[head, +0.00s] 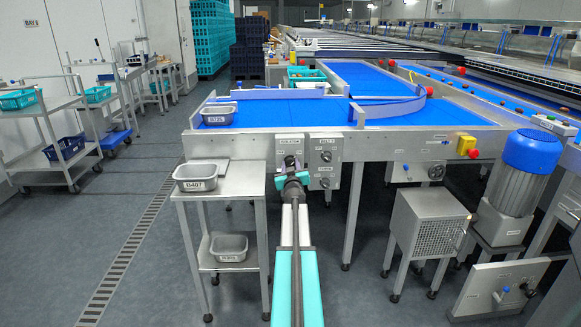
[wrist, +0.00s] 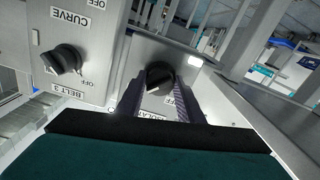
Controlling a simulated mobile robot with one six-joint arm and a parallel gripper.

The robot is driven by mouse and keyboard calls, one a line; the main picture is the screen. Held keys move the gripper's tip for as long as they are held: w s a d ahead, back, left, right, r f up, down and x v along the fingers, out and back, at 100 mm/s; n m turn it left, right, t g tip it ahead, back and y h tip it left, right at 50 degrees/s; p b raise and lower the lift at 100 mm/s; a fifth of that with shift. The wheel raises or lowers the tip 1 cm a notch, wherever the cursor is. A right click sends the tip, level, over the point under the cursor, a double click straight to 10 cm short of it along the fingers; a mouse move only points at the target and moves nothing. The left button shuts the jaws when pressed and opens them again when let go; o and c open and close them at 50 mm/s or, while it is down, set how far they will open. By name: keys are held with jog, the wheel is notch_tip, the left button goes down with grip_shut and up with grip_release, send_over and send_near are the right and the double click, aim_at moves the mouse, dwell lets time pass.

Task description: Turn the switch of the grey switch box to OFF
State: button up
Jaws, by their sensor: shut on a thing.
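The grey switch box (head: 281,152) hangs under the front edge of the blue belt table. In the wrist view its face (wrist: 192,72) is upside down, with a partly hidden label at the bottom. Its black rotary switch (wrist: 158,84) stands between the two fingers of my gripper (wrist: 160,90). The fingers are shut on the switch from either side. In the head view my gripper (head: 291,168) is at the box front and covers much of it. I cannot tell which position the switch points to.
A steel side table (head: 238,180) with a grey tray (head: 196,177) stands to the left. Table legs flank my arm.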

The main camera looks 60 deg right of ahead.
jog(key=shift+n, duration=0.4)
jog(key=n, duration=0.3)
jog(key=shift+n+b, duration=0.3)
jog(key=shift+b, duration=0.05)
jog(key=n, duration=0.4)
jog(key=shift+b, duration=0.4)
jog(key=n+b, duration=0.1)
jog(key=n, duration=0.8)
jog(key=shift+s+b, duration=0.1)
jog(key=shift+b, duration=0.2)
jog(key=shift+n, duration=0.4)
jog(key=o, duration=1.1)
jog(key=shift+c, duration=0.2)
jog(key=shift+a, duration=0.1)
